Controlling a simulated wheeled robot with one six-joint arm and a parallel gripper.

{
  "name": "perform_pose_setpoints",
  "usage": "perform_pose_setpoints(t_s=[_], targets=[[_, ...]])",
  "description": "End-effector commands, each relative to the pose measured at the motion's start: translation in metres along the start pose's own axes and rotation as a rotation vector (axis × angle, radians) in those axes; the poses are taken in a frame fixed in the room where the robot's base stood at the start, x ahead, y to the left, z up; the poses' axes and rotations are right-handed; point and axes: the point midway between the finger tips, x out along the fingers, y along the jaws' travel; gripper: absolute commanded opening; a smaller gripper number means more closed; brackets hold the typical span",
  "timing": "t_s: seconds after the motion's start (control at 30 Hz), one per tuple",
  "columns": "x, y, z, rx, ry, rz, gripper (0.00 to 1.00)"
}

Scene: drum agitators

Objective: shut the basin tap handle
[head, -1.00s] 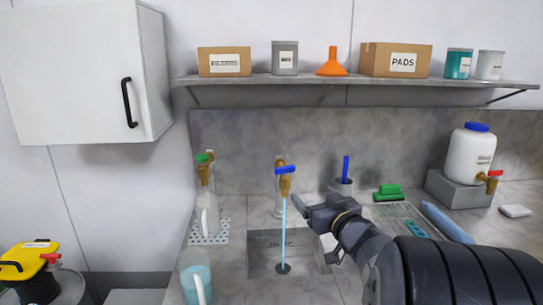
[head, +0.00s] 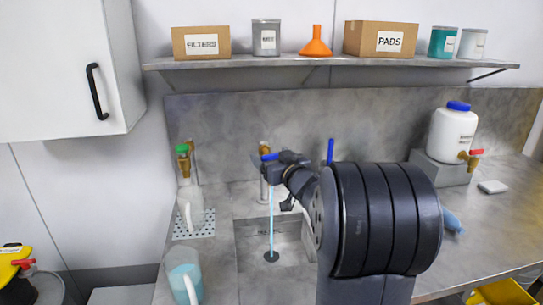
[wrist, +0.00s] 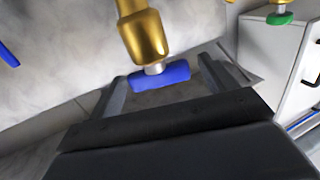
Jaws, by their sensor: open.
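The basin tap's brass body (wrist: 145,36) shows above my gripper in the wrist view. Its blue handle (wrist: 161,77) lies between my two open fingers, with gaps visible at its ends. I cannot tell whether a finger touches it. In the head view, the blue handle (head: 269,157) is at the tip of my gripper (head: 279,164), which covers most of the tap. A thin stream of water (head: 271,220) runs down into the basin (head: 246,248) below.
A tap with a green handle (head: 182,149) stands to the left, above a jug (head: 190,208) on a perforated tray. Another jug (head: 184,284) stands in front. An upright blue handle (head: 330,151) is to the right. A white container (head: 453,135) with a red-handled tap stands far right.

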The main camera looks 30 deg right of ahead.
Motion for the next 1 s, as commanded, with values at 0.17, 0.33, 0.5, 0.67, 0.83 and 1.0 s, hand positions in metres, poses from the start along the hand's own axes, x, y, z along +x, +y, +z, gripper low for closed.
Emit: perform_pose_setpoints(t_s=[0.17, 0.33, 0.5, 0.67, 0.83, 1.0], targets=[[0.0067, 0.0001, 0.0006, 0.0, -0.001, 0.0, 0.8], [0.0066, 0.0001, 0.0005, 0.0, -0.001, 0.001, 0.8], [0.0065, 0.0, 0.0004, 0.0, -0.001, 0.0, 0.69], [0.0064, 0.0, 0.0004, 0.0, -0.001, 0.0, 0.56], [0.0063, 0.0, 0.0004, 0.0, -0.001, 0.0, 0.42], [0.0064, -0.0001, 0.0008, 0.0, 0.0, 0.003, 0.35]])
